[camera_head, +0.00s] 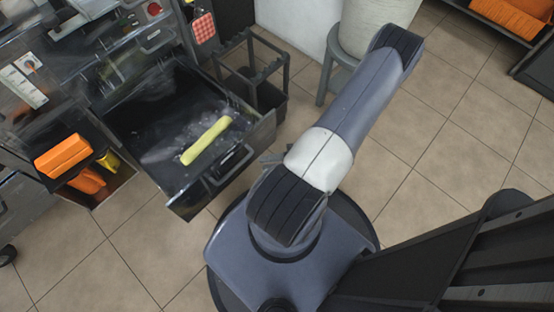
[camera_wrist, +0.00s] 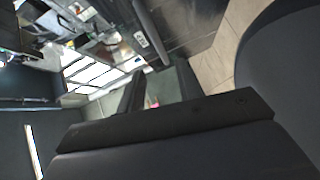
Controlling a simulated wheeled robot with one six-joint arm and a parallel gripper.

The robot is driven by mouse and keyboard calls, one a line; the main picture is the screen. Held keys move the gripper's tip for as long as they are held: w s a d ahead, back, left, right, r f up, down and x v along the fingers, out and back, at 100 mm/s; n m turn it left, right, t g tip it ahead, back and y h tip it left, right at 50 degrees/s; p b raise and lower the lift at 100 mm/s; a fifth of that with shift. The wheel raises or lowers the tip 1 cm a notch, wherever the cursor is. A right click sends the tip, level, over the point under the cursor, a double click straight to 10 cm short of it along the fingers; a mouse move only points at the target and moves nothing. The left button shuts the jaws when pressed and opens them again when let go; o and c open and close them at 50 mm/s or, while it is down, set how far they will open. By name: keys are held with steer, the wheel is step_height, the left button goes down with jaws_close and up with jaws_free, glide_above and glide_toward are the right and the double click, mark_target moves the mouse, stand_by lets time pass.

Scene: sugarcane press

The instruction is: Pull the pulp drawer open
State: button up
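The pulp drawer (camera_head: 150,150) stands pulled out from the dark machine in the head view. Its inside is black with wet-looking specks, and a yellow-green stick (camera_head: 206,141) lies in it. The drawer's front carries a dark bar handle (camera_head: 231,163). My gripper is mostly hidden behind my own arm in the head view; a small dark part of it shows close to the right part of the drawer front. I cannot tell whether it touches. In the wrist view, my gripper (camera_wrist: 160,84) shows two dark fingers spread apart with a gap between them; I see nothing held.
Orange blocks (camera_head: 63,156) sit in a compartment left of the drawer. A dark open-frame stand (camera_head: 262,75) and a stool (camera_head: 328,72) with a pale bin (camera_head: 370,22) are behind. Tiled floor (camera_head: 420,165) is clear to the right. Orange items (camera_head: 515,15) lie on a rack.

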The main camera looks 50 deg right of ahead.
steer(key=shift+v, duration=1.1)
steer(key=shift+w+a, duration=0.1)
steer(key=b+x, duration=0.1)
steer(key=x, duration=1)
steer(key=shift+b, duration=0.35)
steer(key=shift+f, duration=0.1)
